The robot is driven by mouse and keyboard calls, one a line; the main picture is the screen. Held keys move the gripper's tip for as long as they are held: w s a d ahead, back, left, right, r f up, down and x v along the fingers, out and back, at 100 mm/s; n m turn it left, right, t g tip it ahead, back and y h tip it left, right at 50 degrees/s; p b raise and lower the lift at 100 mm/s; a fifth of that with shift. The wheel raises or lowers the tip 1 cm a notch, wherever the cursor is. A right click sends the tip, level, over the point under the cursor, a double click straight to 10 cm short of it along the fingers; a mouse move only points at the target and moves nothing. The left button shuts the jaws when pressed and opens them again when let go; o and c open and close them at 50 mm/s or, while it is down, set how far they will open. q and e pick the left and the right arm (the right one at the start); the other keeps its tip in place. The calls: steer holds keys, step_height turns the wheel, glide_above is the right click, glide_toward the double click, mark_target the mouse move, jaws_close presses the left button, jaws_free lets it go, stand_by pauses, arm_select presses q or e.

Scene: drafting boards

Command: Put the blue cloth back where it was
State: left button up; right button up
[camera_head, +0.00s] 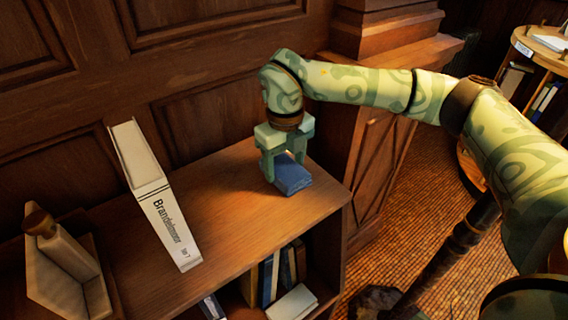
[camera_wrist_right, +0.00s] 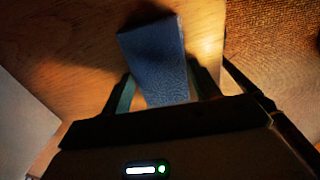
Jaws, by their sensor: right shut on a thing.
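The blue cloth (camera_head: 293,175) is a small folded block at the right end of the wooden shelf top. My right gripper (camera_head: 279,172) comes down from above and is shut on it. In the right wrist view the cloth (camera_wrist_right: 155,58) sits between the two fingers of the right gripper (camera_wrist_right: 160,92), and bare wood shows around it. The cloth is at or just above the shelf top; I cannot tell whether it touches. My left gripper is not in view.
A white binder (camera_head: 165,210) stands on the shelf top (camera_head: 225,215) left of the gripper. A pale bookend-like object (camera_head: 65,265) is at the far left. A round stand (camera_head: 540,50) is at the far right. The wood between binder and gripper is clear.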

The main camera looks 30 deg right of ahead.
mark_target(285, 167)
steer(key=o, duration=0.9)
step_height(285, 167, up, 12)
steer(key=p, duration=0.3)
steer(key=shift+r, duration=0.1)
